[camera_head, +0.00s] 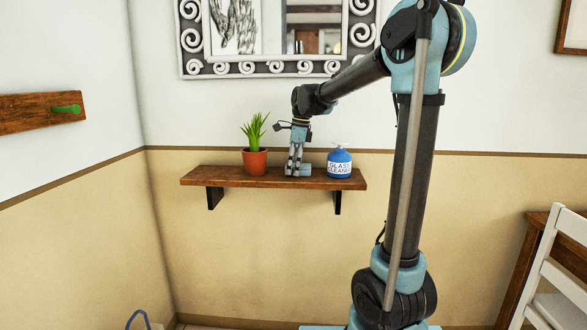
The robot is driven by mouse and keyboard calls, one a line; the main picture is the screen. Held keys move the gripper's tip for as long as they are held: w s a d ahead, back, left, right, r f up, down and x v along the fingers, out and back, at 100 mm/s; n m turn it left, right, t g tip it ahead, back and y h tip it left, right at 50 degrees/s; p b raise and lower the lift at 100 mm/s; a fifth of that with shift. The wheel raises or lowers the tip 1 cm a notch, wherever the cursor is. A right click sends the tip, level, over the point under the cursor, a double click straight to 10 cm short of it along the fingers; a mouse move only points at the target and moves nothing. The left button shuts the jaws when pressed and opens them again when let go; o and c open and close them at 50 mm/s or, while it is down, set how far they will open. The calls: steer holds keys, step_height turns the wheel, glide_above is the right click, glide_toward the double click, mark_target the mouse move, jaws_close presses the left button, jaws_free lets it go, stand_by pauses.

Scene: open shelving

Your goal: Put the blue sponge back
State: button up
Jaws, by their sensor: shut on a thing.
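My gripper (293,170) points down over the middle of the shelf and is shut on the sponge. The fingers hide part of the sponge. I cannot tell whether the sponge touches the shelf top or hangs just above it.
The green plant in its terracotta pot (255,162) stands left of my gripper. A mirror frame (275,67) hangs above. A white chair (552,270) stands at the right.

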steer(key=shift+f, duration=0.1)
steer(key=o, duration=1.4)
step_height(320, 180, up, 12)
steer(key=d, duration=0.2)
steer(key=s+d+f+n+t, duration=0.1)
steer(key=s+d+f+n, duration=0.9)
steer(key=s+d, duration=0.4)
steer(key=s+d+f+n+h, duration=0.1)
steer(key=s+d+f+n, duration=0.2)
steer(key=s+f, duration=0.5)
steer(key=s+d+f+n+t, duration=0.1)
steer(key=s+d+f+n, duration=0.3)
steer(key=s+f, duration=0.5)
step_height(320, 180, down, 4)
steer(key=shift+s+r+n+h, duration=0.1)
steer(key=shift+s+n+h, duration=0.25)
steer(key=shift+n, duration=0.45)
steer(key=shift+w, duration=0.1)
